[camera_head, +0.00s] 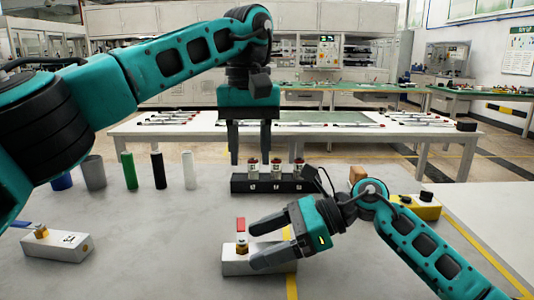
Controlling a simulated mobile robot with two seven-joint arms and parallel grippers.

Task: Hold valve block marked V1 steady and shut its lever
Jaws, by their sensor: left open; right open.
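A pale valve block (235,265) with a red lever (240,225) and a brass fitting lies on the table at centre front; the lever points up in the picture. My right gripper (254,246) is open at this block, one finger behind the fitting and one in front, covering its right part. I cannot tell whether the fingers touch it. Another pale valve block (58,247) with a blue lever (20,224) lies at the left; its mark is too small to read, and no mark shows on the centre block. My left gripper (250,158) is open, pointing down beyond the centre block.
A black rack (283,187) with several red-topped parts stands behind the centre block, close to my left gripper in the picture. Several cylinders, including a green one (129,170), stand at the left. A yellow box (424,207) sits right of my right arm.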

